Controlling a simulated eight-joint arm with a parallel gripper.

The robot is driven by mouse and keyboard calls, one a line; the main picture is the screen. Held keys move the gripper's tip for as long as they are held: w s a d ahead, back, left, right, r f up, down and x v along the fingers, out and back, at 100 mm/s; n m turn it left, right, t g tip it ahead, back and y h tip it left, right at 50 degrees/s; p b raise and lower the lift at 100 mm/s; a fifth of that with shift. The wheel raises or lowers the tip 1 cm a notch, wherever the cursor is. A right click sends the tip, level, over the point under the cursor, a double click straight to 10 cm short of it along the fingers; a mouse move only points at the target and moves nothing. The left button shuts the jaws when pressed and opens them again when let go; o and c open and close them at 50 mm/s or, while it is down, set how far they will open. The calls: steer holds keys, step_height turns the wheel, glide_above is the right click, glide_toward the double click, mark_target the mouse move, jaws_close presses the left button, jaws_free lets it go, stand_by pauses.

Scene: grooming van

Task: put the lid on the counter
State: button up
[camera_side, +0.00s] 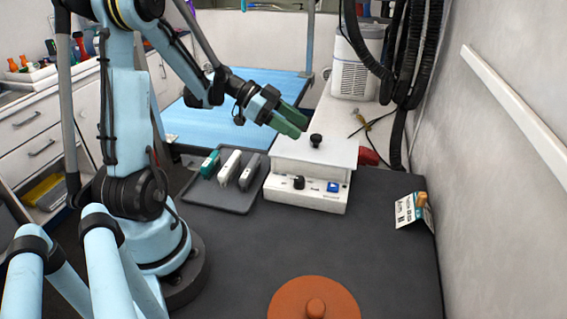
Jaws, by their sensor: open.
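A white box (305,195) with a black dial and a blue switch on its front stands on the dark grey counter (385,255). A flat white lid with a black knob (316,141) covers its top. My gripper (291,122), with green fingertips, is open and empty, just left of and above the knob, and appears apart from it. A round orange-brown disc with a central knob (290,298), also lid-like, is at the bottom edge of the view, partly cut off; what lies under it cannot be told.
A dark tray (235,206) with several clipper-like tools sits left of the box. A small card (408,210) stands at the right edge. A red object (369,157) and cable lie behind the box, near black hoses (413,60). Counter between box and disc is clear.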

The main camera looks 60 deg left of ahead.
steer(key=v, duration=0.6)
steer(key=n+g+y, duration=0.3)
steer(key=n, duration=0.1)
glide_above(293, 158)
steer(key=shift+f, duration=0.5)
steer(key=s+d+n+y, duration=0.3)
steer(key=d+n+y, duration=0.1)
steer(key=d, duration=0.4)
steer(key=shift+s+d+f+t+y, duration=0.2)
steer(key=shift+t+y, duration=0.2)
steer(key=shift+y, duration=0.1)
steer(key=shift+o, duration=0.3)
steer(key=shift+s+d+r+n+t+y, duration=0.2)
steer(key=shift+d+n+t+y, duration=0.1)
steer(key=shift+d+n+t, duration=0.15)
steer(key=shift+w, duration=0.1)
